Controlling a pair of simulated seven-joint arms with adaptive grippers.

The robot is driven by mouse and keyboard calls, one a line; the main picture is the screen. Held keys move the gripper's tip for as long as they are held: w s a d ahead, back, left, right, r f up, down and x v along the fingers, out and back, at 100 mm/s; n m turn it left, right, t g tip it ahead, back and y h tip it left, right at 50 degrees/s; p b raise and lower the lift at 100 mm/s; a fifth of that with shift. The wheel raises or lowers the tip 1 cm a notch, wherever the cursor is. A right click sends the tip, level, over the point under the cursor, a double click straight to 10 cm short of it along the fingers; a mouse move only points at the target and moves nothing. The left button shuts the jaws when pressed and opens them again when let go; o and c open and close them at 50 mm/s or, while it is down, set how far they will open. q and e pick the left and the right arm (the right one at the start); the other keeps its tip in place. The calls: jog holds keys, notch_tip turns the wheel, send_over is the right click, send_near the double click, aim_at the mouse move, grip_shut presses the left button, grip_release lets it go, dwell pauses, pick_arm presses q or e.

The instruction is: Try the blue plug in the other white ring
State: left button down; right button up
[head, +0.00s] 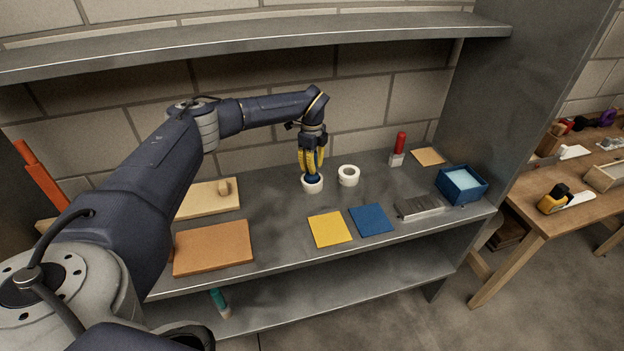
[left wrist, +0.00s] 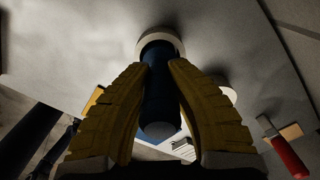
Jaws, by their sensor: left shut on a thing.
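My left gripper (head: 312,168) points down over the shelf, its yellow fingers shut on the blue plug (head: 313,178). The plug is upright, with its lower end at one white ring (head: 312,187); I cannot tell how deep it sits. In the left wrist view the blue plug (left wrist: 160,95) is between the yellow fingers (left wrist: 160,75), with the white ring (left wrist: 160,38) around or right behind its far end. The other white ring (head: 348,175) stands empty just to the right. My right gripper is not in view.
On the grey shelf lie a yellow square (head: 330,229), a blue square (head: 371,219), an orange board (head: 213,248) and a pale board (head: 205,200). A blue box (head: 461,186) and a red-handled tool (head: 399,148) are at the right. An upper shelf (head: 260,35) hangs above.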

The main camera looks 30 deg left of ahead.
pick_arm(q)
jog(key=shift+r, duration=0.95)
dwell(0.5)
jog(key=shift+r, duration=3.85)
